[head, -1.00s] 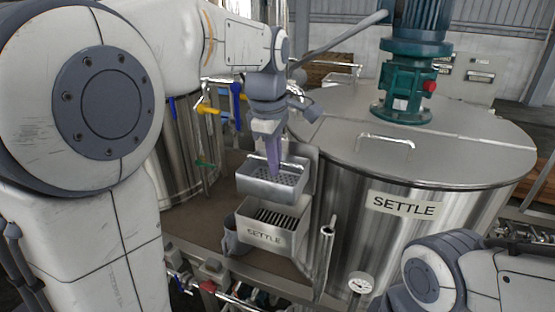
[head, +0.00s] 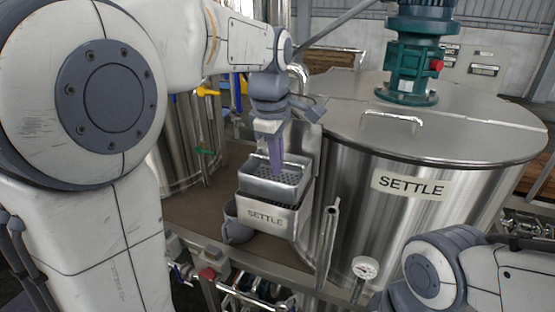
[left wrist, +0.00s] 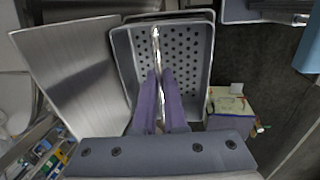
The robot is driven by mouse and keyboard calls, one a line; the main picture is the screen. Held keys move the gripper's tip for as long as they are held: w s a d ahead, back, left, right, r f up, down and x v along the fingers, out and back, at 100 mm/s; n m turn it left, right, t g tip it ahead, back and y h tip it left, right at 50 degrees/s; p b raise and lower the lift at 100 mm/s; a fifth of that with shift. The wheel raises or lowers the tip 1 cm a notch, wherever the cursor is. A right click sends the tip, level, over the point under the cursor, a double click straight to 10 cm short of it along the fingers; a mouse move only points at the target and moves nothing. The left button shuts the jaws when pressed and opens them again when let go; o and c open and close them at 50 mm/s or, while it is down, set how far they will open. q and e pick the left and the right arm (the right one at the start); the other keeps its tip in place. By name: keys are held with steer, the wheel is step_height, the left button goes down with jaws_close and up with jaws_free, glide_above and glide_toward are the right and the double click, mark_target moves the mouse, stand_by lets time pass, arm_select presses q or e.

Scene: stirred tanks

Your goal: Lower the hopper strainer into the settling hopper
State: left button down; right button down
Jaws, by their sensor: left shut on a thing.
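The hopper strainer (head: 262,187) is a grey metal basket with a perforated floor and a thin bar handle. My left gripper (head: 275,168) points down and is shut on the handle; in the left wrist view the purple fingers close around the bar. The settling hopper (head: 266,217) is a metal box labelled SETTLE, fixed beside the large tank. In the left wrist view the strainer (left wrist: 190,62) covers most of the hopper. My right gripper is out of view.
The large SETTLE tank (head: 345,190) stands right of the hopper, with a green motor (head: 408,75) on its lid. A metal plate (head: 303,150) rises behind the hopper. A grey cup-like part (head: 236,225) sits left of it. An upright pipe (head: 328,240) stands close at right.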

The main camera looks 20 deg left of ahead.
arm_select(q)
steer(key=shift+f+b, duration=1.7)
steer(key=shift+f, duration=0.35)
steer(key=shift+f+b, duration=1.5)
steer(key=shift+f, duration=0.55)
steer(key=c, duration=0.9)
jaws_free()
steer(key=r, duration=0.3)
steer(key=s+r, duration=0.1)
steer(key=r, duration=0.3)
steer(key=s+r+b, duration=0.1)
steer(key=r, duration=0.2)
steer(key=shift+r, duration=0.15)
